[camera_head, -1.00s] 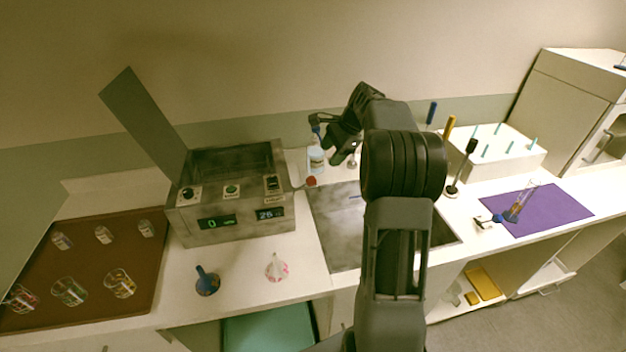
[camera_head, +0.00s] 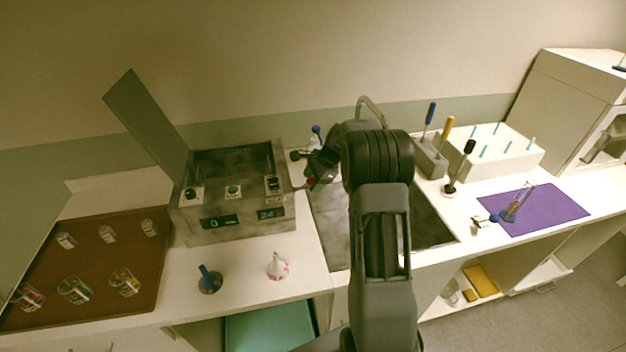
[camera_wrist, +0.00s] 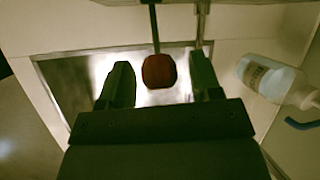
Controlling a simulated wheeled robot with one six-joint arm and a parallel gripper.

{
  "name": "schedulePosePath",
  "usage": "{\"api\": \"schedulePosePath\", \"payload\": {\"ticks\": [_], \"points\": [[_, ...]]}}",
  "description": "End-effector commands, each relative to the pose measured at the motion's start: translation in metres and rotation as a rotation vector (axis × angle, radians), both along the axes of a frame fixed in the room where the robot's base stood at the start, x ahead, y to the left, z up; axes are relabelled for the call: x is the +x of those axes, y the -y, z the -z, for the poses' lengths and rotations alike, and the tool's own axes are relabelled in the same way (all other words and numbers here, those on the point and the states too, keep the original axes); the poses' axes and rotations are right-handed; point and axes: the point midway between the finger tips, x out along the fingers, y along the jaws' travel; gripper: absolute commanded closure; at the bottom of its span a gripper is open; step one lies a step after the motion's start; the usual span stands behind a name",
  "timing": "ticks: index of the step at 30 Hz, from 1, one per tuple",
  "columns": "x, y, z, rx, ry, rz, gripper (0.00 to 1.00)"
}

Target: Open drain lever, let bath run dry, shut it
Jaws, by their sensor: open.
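The bath (camera_head: 235,225) is a grey box with its lid (camera_head: 145,120) raised and a dark interior; I cannot tell its water level. Its front has knobs, a green-lit display (camera_head: 220,222) and a second display (camera_head: 270,214) that seems to read 24. The drain lever has a red knob (camera_head: 311,182) at the bath's right side. In the wrist view the knob (camera_wrist: 159,71) on its thin dark rod sits between the two fingers of my gripper (camera_wrist: 160,84), with gaps on both sides. My gripper is open and partly hidden by my arm in the head view.
The sink (camera_head: 330,225) lies right of the bath, partly behind my arm. A brown tray (camera_head: 95,255) with glassware is left.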

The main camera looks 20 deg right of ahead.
Motion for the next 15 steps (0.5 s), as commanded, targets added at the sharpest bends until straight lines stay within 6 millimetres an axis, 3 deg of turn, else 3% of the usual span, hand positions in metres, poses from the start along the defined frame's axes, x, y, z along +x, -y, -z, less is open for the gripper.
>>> {"api": "schedulePosePath", "payload": {"ticks": [6, 15], "points": [[-0.0001, -0.0001, 0.0002, 0.0, -0.001, 0.0, 0.43], [-0.0002, 0.0, 0.0, 0.0, -0.001, 0.0, 0.72]]}}
